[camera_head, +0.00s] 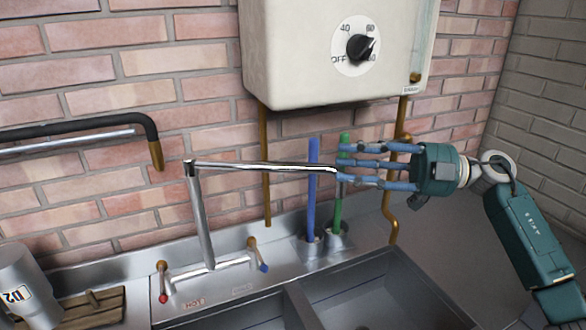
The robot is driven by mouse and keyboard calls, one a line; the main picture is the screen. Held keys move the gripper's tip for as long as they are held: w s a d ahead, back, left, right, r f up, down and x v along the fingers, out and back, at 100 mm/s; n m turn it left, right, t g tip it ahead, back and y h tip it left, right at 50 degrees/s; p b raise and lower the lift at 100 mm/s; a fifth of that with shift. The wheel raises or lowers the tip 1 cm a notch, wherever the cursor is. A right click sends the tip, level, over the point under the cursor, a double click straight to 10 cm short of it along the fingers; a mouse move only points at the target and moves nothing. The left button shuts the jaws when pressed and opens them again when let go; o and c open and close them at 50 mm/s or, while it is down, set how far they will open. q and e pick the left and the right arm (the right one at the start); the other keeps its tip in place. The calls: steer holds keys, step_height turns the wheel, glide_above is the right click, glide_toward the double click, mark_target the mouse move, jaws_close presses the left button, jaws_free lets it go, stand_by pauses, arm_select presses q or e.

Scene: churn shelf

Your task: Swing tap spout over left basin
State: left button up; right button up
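The chrome tap has an upright pipe (203,220) and a long spout (262,167) that points right, level, toward the right basin side. The left basin (245,314) shows only in part at the bottom edge, and the right basin (385,295) lies to its right. My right gripper (341,166) comes in from the right with its blue fingers straight and spread, pointing left. Its fingertips are at the spout's free end; I cannot tell whether they touch it. My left gripper is out of view.
A white water heater (300,55) hangs above the tap. Blue (313,190) and green (340,200) upright handles stand behind the basins. Hot (162,282) and cold (258,255) tap handles flank the pipe. A white container (22,280) and wooden rack (95,310) are at left.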

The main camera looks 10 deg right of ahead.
mark_target(297, 167)
steer(key=shift+s+a+f+b, duration=0.1)
steer(key=shift+a+f+b, duration=0.25)
steer(key=shift+f, duration=0.2)
steer(key=p+x, duration=0.2)
steer(key=x, duration=0.6)
steer(key=shift+a+f, duration=0.1)
steer(key=shift+a, duration=0.2)
steer(key=shift+w+a, duration=0.25)
steer(key=shift+a, duration=0.2)
steer(key=shift+a+f, duration=0.1)
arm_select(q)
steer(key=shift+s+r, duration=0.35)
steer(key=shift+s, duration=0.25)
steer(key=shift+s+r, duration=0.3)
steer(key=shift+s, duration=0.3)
arm_select(e)
jaws_close()
